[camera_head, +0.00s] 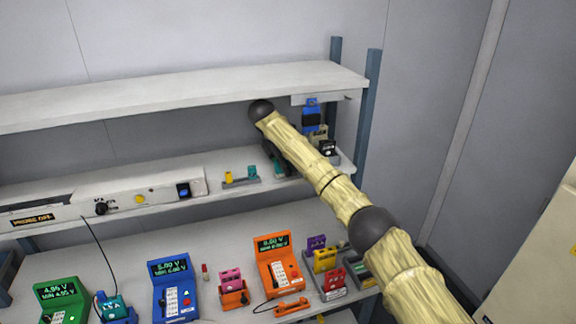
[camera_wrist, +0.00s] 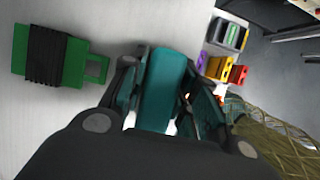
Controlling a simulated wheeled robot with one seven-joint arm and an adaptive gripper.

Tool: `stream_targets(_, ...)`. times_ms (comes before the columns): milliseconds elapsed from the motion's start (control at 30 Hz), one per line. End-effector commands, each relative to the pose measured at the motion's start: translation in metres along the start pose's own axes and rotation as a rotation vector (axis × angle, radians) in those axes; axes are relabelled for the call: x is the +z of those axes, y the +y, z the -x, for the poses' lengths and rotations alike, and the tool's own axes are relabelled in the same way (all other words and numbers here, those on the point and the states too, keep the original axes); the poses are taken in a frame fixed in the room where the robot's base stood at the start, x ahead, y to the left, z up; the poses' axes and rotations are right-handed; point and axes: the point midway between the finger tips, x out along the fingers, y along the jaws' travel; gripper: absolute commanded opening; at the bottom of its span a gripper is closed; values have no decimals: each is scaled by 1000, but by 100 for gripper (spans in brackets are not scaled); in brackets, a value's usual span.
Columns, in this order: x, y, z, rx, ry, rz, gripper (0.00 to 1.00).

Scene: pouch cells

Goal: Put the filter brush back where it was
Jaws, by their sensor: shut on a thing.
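My gripper (camera_wrist: 168,95) is shut on a teal piece (camera_wrist: 168,75) that stands between its dark fingers in the wrist view. In the head view my gripper is mostly hidden behind my arm, at the middle shelf, and a bit of teal shows there. A green piece with black ribbed bands and a loop (camera_wrist: 55,55) is left of the gripper in the wrist view, apart from it. A blue piece with a black middle (camera_head: 311,116) hangs at the right end under the top shelf. I cannot tell for sure which of these is the filter brush.
The middle shelf (camera_head: 205,210) also bears a small holder with yellow and teal pieces (camera_head: 240,177) and dark pieces (camera_head: 328,149) at its right end. The top shelf (camera_head: 180,97) is close above. Meters and coloured cells crowd the bench (camera_head: 135,265).

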Motion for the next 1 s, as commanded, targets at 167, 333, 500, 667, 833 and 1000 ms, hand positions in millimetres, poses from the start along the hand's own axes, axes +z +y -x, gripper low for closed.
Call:
stream_targets(167, 0, 0, 0, 0, 0, 0, 51)
stream_targets(333, 0, 0, 0, 0, 0, 0, 51)
stream_targets(500, 0, 0, 1, 0, 0, 0, 51)
stream_targets(667, 0, 0, 3, 0, 1, 0, 51)
stream_targets(833, -1, 1, 9, 3, -2, 0, 51)
stream_targets(1000, -24, 0, 22, 2, -3, 1, 51)
